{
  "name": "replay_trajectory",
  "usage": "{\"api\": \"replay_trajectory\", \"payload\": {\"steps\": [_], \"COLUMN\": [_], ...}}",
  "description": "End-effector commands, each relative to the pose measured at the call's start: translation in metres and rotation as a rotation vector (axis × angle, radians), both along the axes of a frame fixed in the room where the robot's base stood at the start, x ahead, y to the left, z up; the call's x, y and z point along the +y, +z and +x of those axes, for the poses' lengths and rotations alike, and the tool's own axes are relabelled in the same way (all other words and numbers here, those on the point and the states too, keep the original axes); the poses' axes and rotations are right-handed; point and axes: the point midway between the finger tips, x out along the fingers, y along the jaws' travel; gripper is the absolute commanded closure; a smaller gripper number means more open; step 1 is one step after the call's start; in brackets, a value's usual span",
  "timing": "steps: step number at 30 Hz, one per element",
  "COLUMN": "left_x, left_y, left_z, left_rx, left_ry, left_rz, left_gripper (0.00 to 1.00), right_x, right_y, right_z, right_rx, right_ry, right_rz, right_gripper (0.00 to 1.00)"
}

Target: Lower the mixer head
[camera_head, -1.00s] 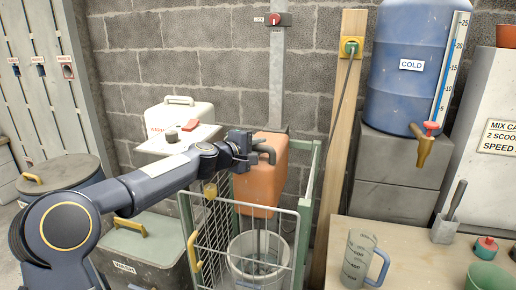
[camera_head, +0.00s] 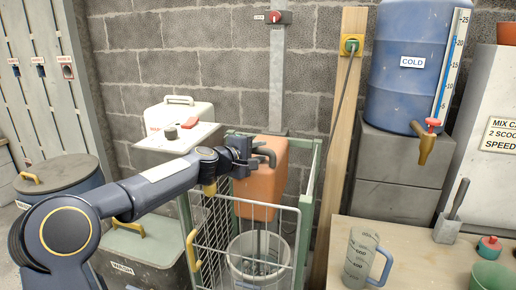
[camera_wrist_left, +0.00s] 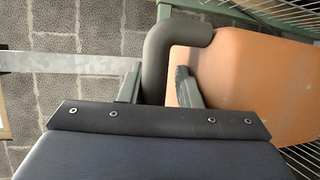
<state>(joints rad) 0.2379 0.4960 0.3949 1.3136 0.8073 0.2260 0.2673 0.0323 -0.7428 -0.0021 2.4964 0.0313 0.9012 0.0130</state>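The mixer head is an orange box (camera_head: 262,193) on a grey upright post (camera_head: 277,85), above a pale bucket (camera_head: 258,262) inside a green frame. A dark bent handle (camera_head: 267,152) sticks out from its upper part. My left gripper (camera_head: 256,161) is at this handle. In the left wrist view the handle (camera_wrist_left: 165,58) passes between the two fingers (camera_wrist_left: 160,88), with the orange head (camera_wrist_left: 245,75) beside it. The left finger is close against the handle; a narrow gap shows at the other. My right gripper is out of view.
A wire mesh gate (camera_head: 250,240) with a yellow handle stands before the bucket. At the right, a bench (camera_head: 410,235) holds a measuring jug (camera_head: 362,258); a blue water barrel (camera_head: 412,60) stands behind.

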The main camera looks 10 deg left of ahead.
Motion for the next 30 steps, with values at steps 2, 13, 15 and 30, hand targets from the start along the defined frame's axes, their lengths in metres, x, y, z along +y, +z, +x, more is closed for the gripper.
{"api": "replay_trajectory", "payload": {"steps": [2,13,15,30], "left_x": [0.0,-0.01,-0.013,-0.035], "left_y": [0.007,0.079,0.094,0.13], "left_z": [0.0,-0.035,-0.046,-0.13], "left_rx": [0.0,-0.009,-0.01,-0.004], "left_ry": [0.0,-0.003,-0.003,-0.001], "left_rz": [0.001,0.002,0.001,0.0], "left_gripper": [0.71,0.71,0.71,0.71], "right_x": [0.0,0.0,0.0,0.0], "right_y": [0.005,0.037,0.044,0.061], "right_z": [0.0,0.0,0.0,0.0], "right_rx": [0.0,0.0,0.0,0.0], "right_ry": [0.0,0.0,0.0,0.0], "right_rz": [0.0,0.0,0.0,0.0], "right_gripper": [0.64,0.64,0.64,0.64]}}
